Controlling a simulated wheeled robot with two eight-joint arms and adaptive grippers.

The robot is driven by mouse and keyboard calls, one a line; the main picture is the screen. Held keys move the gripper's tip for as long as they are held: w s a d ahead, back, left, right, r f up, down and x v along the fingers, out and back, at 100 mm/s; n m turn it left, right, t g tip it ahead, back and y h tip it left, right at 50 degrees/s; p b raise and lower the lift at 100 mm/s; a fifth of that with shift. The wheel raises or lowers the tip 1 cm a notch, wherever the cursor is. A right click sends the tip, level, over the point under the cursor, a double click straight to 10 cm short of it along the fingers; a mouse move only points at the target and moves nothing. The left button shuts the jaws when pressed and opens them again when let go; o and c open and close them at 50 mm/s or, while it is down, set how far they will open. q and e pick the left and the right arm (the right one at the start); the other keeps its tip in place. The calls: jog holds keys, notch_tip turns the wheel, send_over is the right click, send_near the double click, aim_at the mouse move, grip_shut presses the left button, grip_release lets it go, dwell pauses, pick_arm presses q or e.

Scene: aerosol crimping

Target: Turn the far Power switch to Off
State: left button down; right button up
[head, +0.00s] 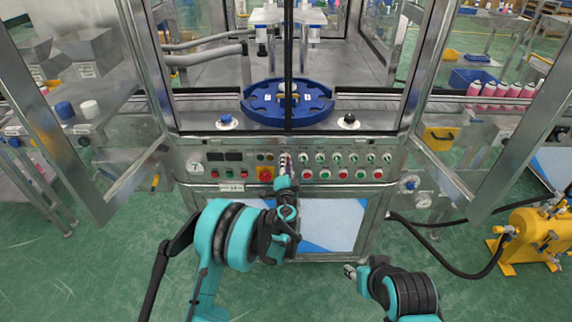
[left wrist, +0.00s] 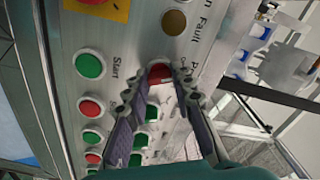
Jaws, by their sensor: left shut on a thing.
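My left gripper (head: 285,162) reaches the control panel (head: 224,173) on the front of the machine, just above and right of the yellow emergency-stop plate. In the left wrist view its two fingers (left wrist: 162,88) are closed in on a red knob (left wrist: 159,73). A label starting with "P" stands beside this knob, so it appears to be the Power switch. Much of its face and the label are hidden by the fingers, and its exact turn cannot be read. My right gripper (head: 352,271) hangs low in front of the machine, away from the panel; its opening is unclear.
Green selector knobs (head: 320,158) and red and green buttons (head: 342,174) sit close right of my left gripper. The emergency-stop plate (head: 264,174) is close left. Open glass doors (head: 58,110) flank the machine. A yellow pump (head: 535,238) stands at right. Floor before the machine is clear.

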pick_arm(q)
jog(key=shift+n, duration=0.4)
jog(key=c, duration=1.3)
grip_release()
jog(key=s, duration=1.2)
